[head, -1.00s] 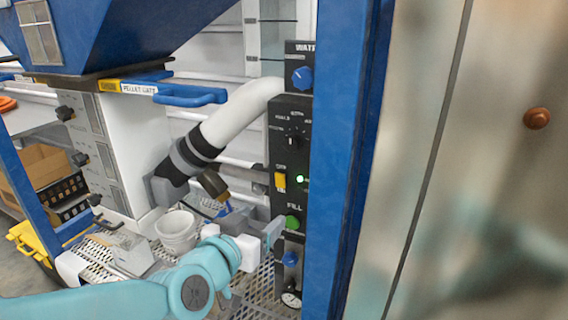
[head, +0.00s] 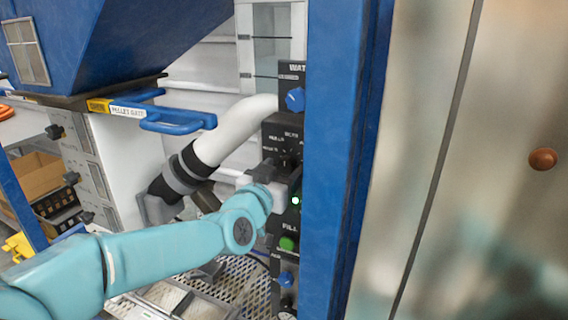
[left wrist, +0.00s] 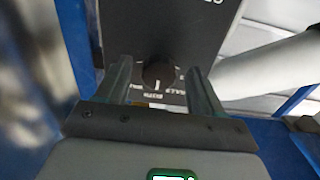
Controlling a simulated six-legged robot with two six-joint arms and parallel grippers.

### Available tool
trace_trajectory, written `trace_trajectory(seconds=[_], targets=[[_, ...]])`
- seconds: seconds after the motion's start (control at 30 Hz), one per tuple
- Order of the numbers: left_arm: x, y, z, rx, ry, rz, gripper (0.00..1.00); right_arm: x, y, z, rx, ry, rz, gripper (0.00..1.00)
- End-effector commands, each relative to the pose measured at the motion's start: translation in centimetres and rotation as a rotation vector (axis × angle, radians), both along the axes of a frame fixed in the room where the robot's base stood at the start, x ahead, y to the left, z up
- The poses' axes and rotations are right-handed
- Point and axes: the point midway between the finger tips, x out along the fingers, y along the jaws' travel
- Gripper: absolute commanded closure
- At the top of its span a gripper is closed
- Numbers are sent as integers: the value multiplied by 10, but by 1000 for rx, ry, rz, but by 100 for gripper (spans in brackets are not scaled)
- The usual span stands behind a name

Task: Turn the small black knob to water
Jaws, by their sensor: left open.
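The small black knob (left wrist: 158,74) sits on the black control panel (left wrist: 160,25). In the left wrist view it lies between the two fingers of my left gripper (left wrist: 160,68), with a gap on each side. The panel's printed labels appear upside down there. In the head view, my left gripper (head: 279,172) is at the panel (head: 270,133), and the knob (head: 290,160) is partly hidden behind it. My left gripper is open and holds nothing. My right gripper is not in view.
A blue knob (head: 295,98) is above on the panel, and a green button (head: 287,243) is below. A blue post (head: 335,160) stands close right of the panel. A white pipe (head: 235,130) runs left of it. A blue handle (head: 180,122) juts out farther left.

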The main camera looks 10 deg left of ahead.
Motion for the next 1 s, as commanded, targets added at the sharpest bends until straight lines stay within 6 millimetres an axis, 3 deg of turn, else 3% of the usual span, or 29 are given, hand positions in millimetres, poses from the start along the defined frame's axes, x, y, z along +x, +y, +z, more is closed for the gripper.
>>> trace_trajectory(seconds=[0.13, 0.4, 0.57, 0.6, 1.0], targets=[[11, -2, 0, 1, 1, 0, 33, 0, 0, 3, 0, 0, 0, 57], [14, -2, -1, 1, 0, 1, 33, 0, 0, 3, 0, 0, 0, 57], [13, -2, -1, 1, 0, 0, 85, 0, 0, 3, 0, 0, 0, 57], [13, -2, -1, 1, 0, 0, 87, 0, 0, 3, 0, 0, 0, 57], [13, -2, -1, 85, -16, 0, 87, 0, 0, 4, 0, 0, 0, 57]])
